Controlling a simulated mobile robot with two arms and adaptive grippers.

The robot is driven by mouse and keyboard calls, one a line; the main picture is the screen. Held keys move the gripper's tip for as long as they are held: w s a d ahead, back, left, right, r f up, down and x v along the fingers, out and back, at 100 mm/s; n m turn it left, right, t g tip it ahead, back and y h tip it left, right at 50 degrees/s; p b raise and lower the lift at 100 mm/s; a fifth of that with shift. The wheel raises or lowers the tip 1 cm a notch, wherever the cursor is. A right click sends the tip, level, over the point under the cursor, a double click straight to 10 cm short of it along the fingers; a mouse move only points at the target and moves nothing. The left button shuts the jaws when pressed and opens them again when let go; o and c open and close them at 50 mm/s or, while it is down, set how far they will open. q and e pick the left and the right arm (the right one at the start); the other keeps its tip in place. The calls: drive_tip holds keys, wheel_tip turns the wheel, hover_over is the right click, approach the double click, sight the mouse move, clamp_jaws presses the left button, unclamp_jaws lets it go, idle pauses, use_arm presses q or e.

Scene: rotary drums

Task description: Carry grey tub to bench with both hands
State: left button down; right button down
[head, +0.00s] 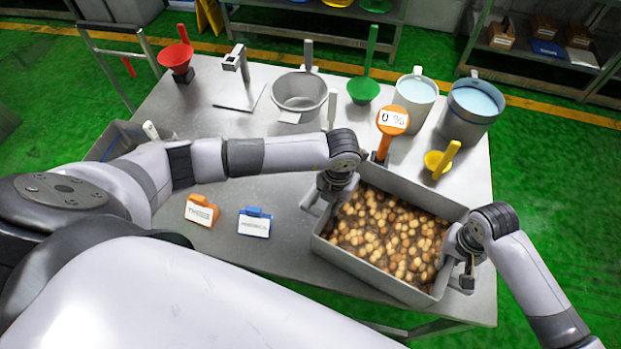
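The grey tub (372,272) is a rectangular metal bin full of brown, rounded, nut-like pieces (390,235). It is at the front right of the metal bench (270,175). It looks level, and I cannot tell whether its base touches the bench top. My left gripper (328,196) is at the tub's left end wall, by the rim. My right gripper (463,262) is at the right end wall, by the rim. The fingers of both are partly hidden by the wrists, so I cannot tell whether they are closed on the tub.
An orange sign reading 0 % (393,120) stands just behind the tub. A yellow scoop (440,162), a blue-filled bucket (472,108), a white pail (416,98) and a steel pan (300,95) stand behind.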

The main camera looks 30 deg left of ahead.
use_arm(q)
drive_tip(key=c, duration=2.3)
unclamp_jaws()
drive_tip(key=shift+a+f, duration=0.1)
drive_tip(key=shift+f, duration=0.05)
use_arm(e)
drive_tip(key=c, duration=2.3)
unclamp_jaws()
drive_tip(key=shift+d+f, duration=0.1)
drive_tip(key=shift+f, duration=0.05)
use_arm(q)
drive_tip(key=o, duration=0.5)
use_arm(e)
drive_tip(key=o, duration=0.5)
use_arm(q)
wheel_tip(320, 180, up, 7)
drive_tip(key=shift+r, duration=0.5)
use_arm(e)
drive_tip(key=shift+r, duration=0.2)
wheel_tip(320, 180, up, 12)
drive_tip(key=shift+f, duration=0.1)
